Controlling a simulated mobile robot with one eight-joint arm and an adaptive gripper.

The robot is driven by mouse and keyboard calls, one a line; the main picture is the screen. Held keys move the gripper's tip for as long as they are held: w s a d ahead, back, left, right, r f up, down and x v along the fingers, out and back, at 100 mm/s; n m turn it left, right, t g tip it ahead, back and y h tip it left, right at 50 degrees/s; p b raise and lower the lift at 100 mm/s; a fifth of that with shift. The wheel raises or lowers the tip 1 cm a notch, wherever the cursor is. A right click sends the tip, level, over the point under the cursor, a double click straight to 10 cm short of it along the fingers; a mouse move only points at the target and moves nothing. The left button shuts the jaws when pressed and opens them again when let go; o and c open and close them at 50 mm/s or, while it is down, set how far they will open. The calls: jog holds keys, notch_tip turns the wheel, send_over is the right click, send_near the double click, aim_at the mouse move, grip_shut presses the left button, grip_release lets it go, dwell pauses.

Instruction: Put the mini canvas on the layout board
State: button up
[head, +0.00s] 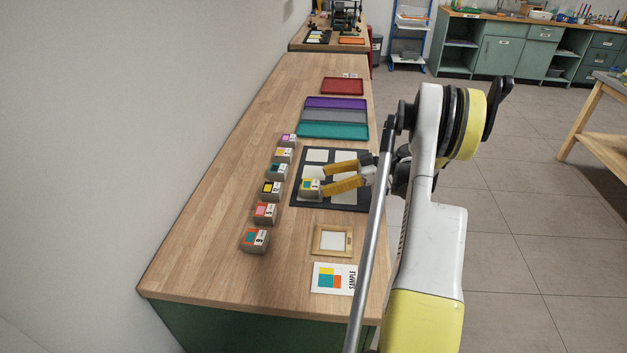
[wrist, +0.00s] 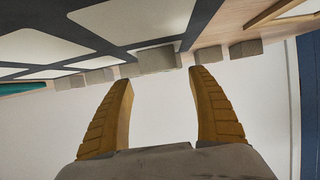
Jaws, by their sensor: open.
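The layout board (head: 294,203) is a black panel with several pale pads, lying on the wooden bench. A small thick block with coloured patches on top, apparently the mini canvas (head: 311,187), sits on its lower-left pad. My gripper (head: 325,180) is low over the board, reaching in from the right, its yellow fingers apart beside the canvas. In the wrist view, the open fingers (wrist: 161,78) have empty space between them. A grey block side, likely the canvas (wrist: 158,59), lies just beyond the tips, apart from them. The board (wrist: 105,48) fills the top there.
Several similar blocks (head: 265,213) line the board's left. A wooden frame (head: 332,254) and a SAMPLE card (head: 324,290) lie nearer. Teal (head: 333,131), grey, purple and red trays lie beyond. Bare bench is at the left, against the wall (head: 100,120).

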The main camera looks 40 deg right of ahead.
jog(key=p+v, duration=0.1)
jog(key=v, duration=0.5)
jog(key=shift+s+d+r+p, duration=0.15)
jog(key=shift+r+p, duration=0.05)
jog(key=shift+p, duration=0.15)
jog(key=w+a+r+t+h, duration=0.1)
jog(key=w+a+r+t, duration=0.2)
jog(key=w+r, duration=0.55)
jog(key=w+a+r+t+h, duration=0.1)
jog(key=w+a+r+t, duration=0.3)
jog(key=r, duration=0.7)
jog(key=w+a+r+m+t+h, duration=0.25)
jog(key=r+h, duration=0.25)
jog(key=r, duration=0.4)
jog(key=w+a+r+m+t+h, duration=0.1)
jog(key=w+a+r+m+h, duration=0.2)
jog(key=r, duration=0.7)
jog(key=s+a+f+m+g, duration=0.1)
jog(key=s+a+f+g, duration=0.6)
jog(key=s+a+f, duration=0.5)
jog(key=s+a+f+m+g+y, duration=0.1)
jog(key=s+a+f+g, duration=0.6)
jog(key=s+a+f, duration=0.6)
jog(key=s+a, duration=0.4)
jog(key=shift+s, duration=0.4)
